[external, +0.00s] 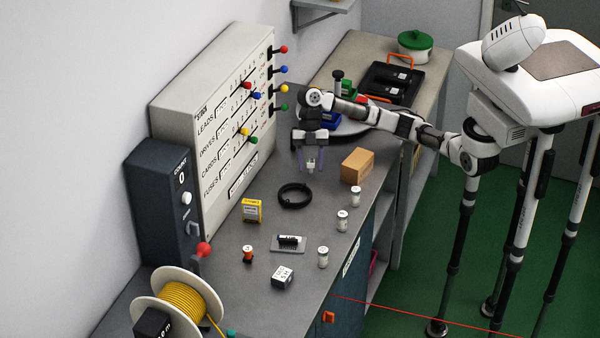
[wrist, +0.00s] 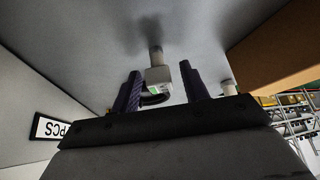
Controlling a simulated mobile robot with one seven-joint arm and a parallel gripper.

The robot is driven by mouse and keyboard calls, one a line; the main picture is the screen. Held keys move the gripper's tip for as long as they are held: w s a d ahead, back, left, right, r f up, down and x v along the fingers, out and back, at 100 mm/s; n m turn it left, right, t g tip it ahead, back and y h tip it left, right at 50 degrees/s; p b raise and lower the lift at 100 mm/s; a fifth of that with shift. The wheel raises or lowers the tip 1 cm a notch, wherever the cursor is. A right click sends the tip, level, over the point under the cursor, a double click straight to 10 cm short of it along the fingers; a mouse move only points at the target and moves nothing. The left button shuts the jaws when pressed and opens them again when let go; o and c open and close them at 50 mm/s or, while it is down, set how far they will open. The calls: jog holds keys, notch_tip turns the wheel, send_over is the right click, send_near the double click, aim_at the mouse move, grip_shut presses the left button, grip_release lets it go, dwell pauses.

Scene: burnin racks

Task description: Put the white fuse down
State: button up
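A small white fuse (external: 311,163) with a green mark is between the two purple fingers of my gripper (external: 311,167), low over the grey bench (external: 225,285). In the wrist view the white fuse (wrist: 158,76) shows between the fingertips (wrist: 161,85), with a visible gap on either side. The fingers look spread and apart from it. I cannot tell whether its end touches the bench. Other white fuses stand upright along the front edge: one beside the box (external: 355,196), one nearer (external: 342,221), and one nearer still (external: 323,257).
A cardboard box (external: 357,165) stands right of my gripper, and a black cable coil (external: 295,195) lies in front. The labelled panel (external: 185,135) with coloured knobs stands at left. A yellow box (external: 251,210), orange spool (external: 248,254) and white box (external: 283,278) are nearer.

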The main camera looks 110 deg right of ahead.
jog(key=b+v, duration=0.1)
jog(key=v, duration=1.1)
jog(key=shift+r, duration=0.15)
